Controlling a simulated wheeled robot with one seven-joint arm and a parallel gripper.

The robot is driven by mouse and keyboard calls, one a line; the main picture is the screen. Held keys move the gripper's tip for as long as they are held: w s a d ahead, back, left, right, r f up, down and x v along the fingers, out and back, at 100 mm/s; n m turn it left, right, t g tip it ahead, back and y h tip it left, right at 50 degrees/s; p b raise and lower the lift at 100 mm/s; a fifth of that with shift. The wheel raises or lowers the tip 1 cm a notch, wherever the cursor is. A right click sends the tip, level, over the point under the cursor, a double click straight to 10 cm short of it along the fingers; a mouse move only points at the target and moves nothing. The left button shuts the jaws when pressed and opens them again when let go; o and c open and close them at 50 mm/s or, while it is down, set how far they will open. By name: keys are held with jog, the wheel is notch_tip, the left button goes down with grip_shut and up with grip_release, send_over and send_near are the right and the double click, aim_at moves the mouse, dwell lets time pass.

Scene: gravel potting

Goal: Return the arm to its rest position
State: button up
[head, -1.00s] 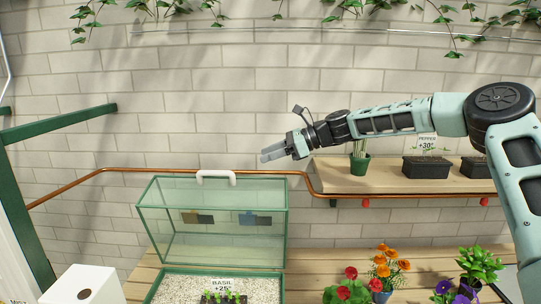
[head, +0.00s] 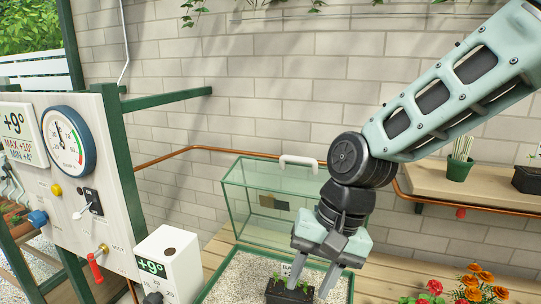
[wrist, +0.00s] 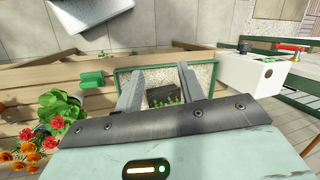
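My gripper (head: 309,284) points down over the gravel-filled tray (head: 349,291) at the bottom of the head view. Its two fingers are apart. In the wrist view, my gripper (wrist: 160,70) also shows spread fingers with nothing clearly held. A small black planter with green seedlings (head: 289,293) sits on the gravel close below the fingers. It shows between them in the wrist view (wrist: 161,96). Whether a finger touches it I cannot tell. My arm reaches in from the upper right and is bent downward at the wrist.
A glass cover with a white handle (head: 299,161) stands close behind my gripper. A white box (head: 168,262) and a gauge panel (head: 118,190) stand at left. A shelf with pots (head: 455,183) is at right. Red and orange flowers (head: 474,287) stand at lower right.

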jog(key=s+d+n+h, duration=0.1)
jog(key=s+d+n, duration=0.2)
jog(key=s, duration=0.4)
jog(key=s+d+f+n+t+h+b, duration=0.1)
jog(key=s+d+n+h, duration=0.1)
jog(key=s+d+n, duration=0.2)
jog(key=s+n, duration=0.2)
jog(key=s, duration=0.1)
jog(key=shift+d+f, duration=0.15)
jog(key=shift+d, duration=0.1)
